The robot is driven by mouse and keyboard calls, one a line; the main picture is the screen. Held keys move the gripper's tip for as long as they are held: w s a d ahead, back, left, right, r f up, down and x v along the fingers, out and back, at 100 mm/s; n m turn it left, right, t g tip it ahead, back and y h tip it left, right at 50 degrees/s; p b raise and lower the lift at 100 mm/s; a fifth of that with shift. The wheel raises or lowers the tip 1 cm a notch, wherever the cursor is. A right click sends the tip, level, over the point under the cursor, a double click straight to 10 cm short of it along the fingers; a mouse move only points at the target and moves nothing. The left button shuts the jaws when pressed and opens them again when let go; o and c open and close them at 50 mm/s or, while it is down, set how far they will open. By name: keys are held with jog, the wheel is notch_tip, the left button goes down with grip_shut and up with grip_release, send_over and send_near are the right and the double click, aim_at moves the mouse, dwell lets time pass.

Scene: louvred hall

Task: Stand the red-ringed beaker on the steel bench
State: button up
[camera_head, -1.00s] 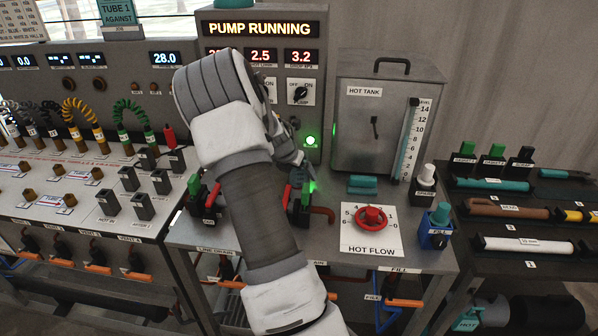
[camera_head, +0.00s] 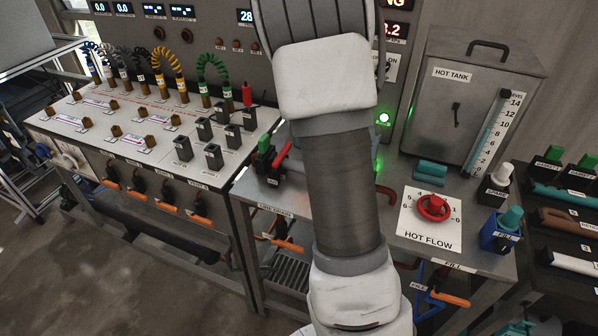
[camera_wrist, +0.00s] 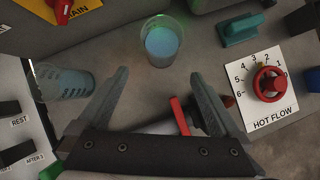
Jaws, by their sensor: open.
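A clear beaker with pale blue contents (camera_wrist: 162,44) stands on the grey steel bench top, beyond my gripper in the wrist view. A second clear glass vessel with dark marks (camera_wrist: 64,82) is at the left; I cannot tell whether it stands or lies. No red ring can be made out on either. My gripper (camera_wrist: 159,84) is open, its fingers apart with bare bench between the tips. In the head view my arm hides the gripper and both vessels. The steel bench (camera_head: 398,178) shows right of my arm.
A red HOT FLOW knob (camera_wrist: 268,83) and a teal block (camera_wrist: 241,29) are right of the beaker. A red lever (camera_wrist: 180,116) lies near the right finger. The hot tank (camera_head: 465,105) stands at the back. A switch panel (camera_head: 150,128) is on the left.

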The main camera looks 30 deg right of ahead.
jog(key=s+a+r+m+t+y, duration=0.1)
jog(key=s+a+r+m, duration=0.1)
jog(key=a+r+m, duration=0.3)
jog(key=s+a+r+m+t+y, duration=0.1)
jog(key=s+a+r+m+y, duration=0.15)
jog(key=a, duration=0.55)
jog(key=s+a+r+m, duration=0.2)
jog(key=s+a+m, duration=0.1)
jog(key=a, duration=0.3)
jog(key=s+a+r+m+t+y, duration=0.1)
jog(key=s+a+r+m+y, duration=0.1)
jog(key=s+a+m, duration=0.8)
jog(key=s+a, duration=0.4)
jog(key=shift+a+r+t, duration=0.25)
jog(key=shift+t, duration=0.05)
jog(key=shift+s+y, duration=0.1)
jog(key=shift+y, duration=0.15)
jog(key=shift+d+r+p, duration=0.1)
jog(key=shift+r+p, duration=0.65)
